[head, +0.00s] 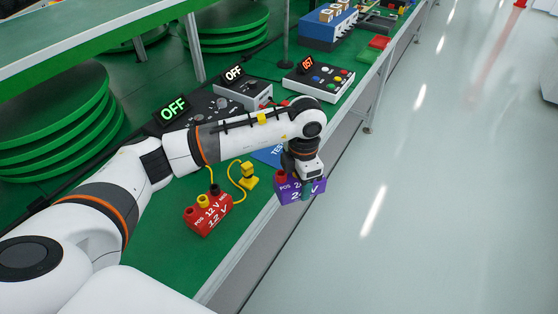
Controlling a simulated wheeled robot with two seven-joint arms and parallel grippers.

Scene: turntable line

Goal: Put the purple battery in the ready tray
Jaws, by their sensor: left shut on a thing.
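The purple battery (288,194) has "24 V" printed on it and a red post marked POS at its upper left. My left gripper (307,188) is shut on it from above. It hangs at the bench's front edge, with the grey floor behind it in the picture. The gripper hides part of its top and label. I cannot make out a tray marked ready. My right gripper is not in view.
A red 12 V battery (204,218) with yellow leads stands on the green bench (229,238), near a yellow plug (248,180). My left arm partly covers a blue TEST mat (267,156). A control box (318,82) stands farther back. The floor at right is clear.

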